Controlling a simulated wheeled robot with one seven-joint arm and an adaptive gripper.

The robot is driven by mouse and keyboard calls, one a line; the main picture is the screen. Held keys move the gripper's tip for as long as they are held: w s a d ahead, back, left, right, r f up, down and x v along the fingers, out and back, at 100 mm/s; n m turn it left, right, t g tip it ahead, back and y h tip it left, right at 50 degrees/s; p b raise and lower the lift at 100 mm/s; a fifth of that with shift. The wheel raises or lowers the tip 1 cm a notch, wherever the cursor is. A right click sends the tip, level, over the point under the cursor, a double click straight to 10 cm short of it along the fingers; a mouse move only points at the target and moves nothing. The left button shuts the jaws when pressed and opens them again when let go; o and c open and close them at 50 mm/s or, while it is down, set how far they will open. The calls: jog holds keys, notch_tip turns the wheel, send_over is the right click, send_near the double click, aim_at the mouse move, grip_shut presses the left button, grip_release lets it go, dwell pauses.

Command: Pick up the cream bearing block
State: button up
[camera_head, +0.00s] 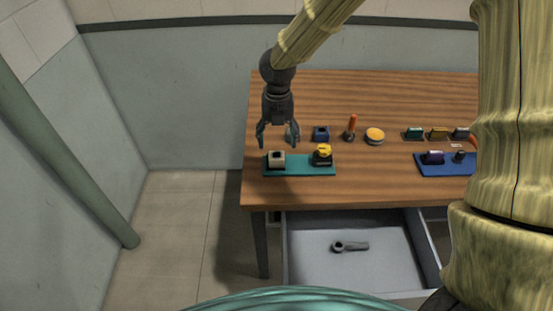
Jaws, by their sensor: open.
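The cream bearing block (277,160) is a small cream block with a dark opening on top. It sits on the left part of a teal mat (300,171) near the table's front left edge. My gripper (277,145) points down with its fingers spread apart, and it appears just above or behind the block. Nothing shows between the fingers. In this single view I cannot tell the exact height or depth between the fingertips and the block.
A yellow and black part (322,154) stands on the same mat, right of the block. Behind are a blue block (321,133), an orange-handled tool (351,128) and a round orange-topped piece (375,136). A blue mat (430,168) lies right. An open drawer (365,272) holds a grey tool (350,246).

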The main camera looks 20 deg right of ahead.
aim_at(276, 155)
jog(key=shift+f, duration=1.8)
jog(key=f, duration=0.1)
jog(key=w+f+p, duration=0.1)
jog(key=f, duration=0.1)
jog(key=shift+f, duration=1.05)
jog(key=c, duration=1.4)
jog(key=shift+r, duration=0.2)
